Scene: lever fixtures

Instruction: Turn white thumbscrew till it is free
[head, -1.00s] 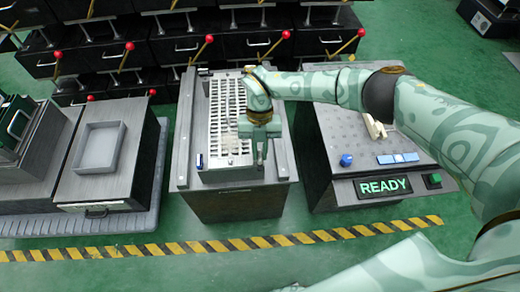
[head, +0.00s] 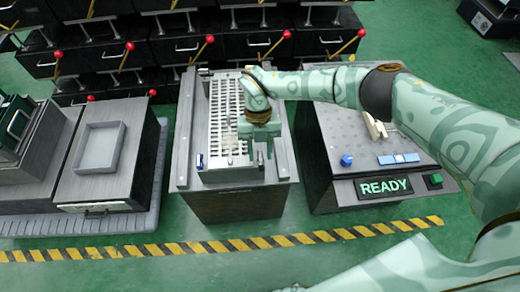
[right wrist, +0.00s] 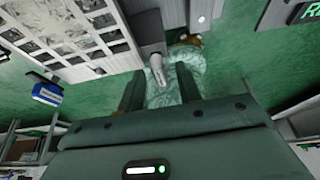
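A pale grey-white piece that looks like the thumbscrew (right wrist: 158,70) sticks out beside the slotted plate in the right wrist view. My right gripper (right wrist: 160,88) has its two dark green fingers apart, one on each side of this piece, with visible gaps. In the head view my right gripper (head: 263,150) points down at the right front edge of the slotted plate (head: 226,100) and hides the thumbscrew there. My left gripper is not in view.
A small blue-and-white part (head: 199,161) sits at the plate's front left corner. To the right stands a console with a READY display (head: 384,187) and a blue knob (head: 346,160). A grey tray (head: 99,147) is on the left. Drawers with red-knobbed levers line the back.

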